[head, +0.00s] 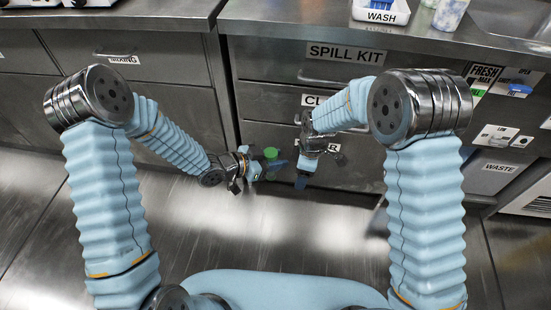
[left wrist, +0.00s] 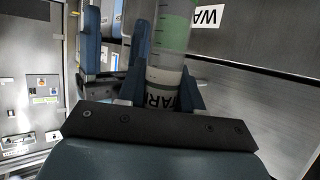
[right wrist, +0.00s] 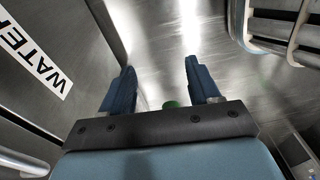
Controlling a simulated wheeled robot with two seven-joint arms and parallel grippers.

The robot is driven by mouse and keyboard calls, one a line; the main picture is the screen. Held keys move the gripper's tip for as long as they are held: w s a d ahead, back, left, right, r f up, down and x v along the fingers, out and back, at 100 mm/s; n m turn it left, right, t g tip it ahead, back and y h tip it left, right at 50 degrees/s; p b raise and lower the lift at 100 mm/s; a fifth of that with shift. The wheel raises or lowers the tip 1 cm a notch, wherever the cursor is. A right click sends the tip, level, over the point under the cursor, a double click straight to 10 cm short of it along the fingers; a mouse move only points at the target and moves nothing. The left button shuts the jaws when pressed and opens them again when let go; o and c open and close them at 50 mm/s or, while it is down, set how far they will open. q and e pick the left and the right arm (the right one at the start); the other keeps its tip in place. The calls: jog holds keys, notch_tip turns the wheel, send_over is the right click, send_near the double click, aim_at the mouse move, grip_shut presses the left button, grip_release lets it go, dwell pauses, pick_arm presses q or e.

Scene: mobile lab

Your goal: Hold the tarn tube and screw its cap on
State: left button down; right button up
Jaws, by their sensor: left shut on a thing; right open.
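My left gripper (head: 257,172) is shut on the tarn tube, low on its body. In the left wrist view the tube (left wrist: 167,72) is clear, with dark letters partly hidden by the fingers and a green section above. Its top is out of that frame. In the head view a small green piece (head: 270,153) shows above the left gripper; I cannot tell whether it is the cap. My right gripper (head: 305,170) is open, close to the right of the left one. A green round piece (right wrist: 172,104) shows between its fingers, partly hidden by the palm edge.
Steel drawer fronts stand behind the grippers, including one marked SPILL KIT (head: 346,53). Above is a steel counter (head: 290,15) with a WASH bin (head: 381,13). A WASTE front (head: 498,167) is at right. The steel floor (head: 300,230) below the grippers is clear.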

aim_at(271, 152)
jog(key=a+r+n, duration=0.3)
jog(key=r, duration=0.2)
jog(key=a+r+n+h, duration=0.1)
jog(key=a+r+n, duration=0.2)
jog(key=r, duration=0.3)
jog(key=w+a+r+n, duration=0.1)
jog(key=a+r+n, duration=0.2)
jog(key=r, duration=0.3)
jog(key=shift+a+r+n, duration=0.2)
jog(key=shift+r+n, duration=0.2)
jog(key=shift+r, duration=0.1)
jog(key=shift+f, duration=0.1)
jog(key=shift+f, duration=3.95)
jog(key=shift+c, duration=0.2)
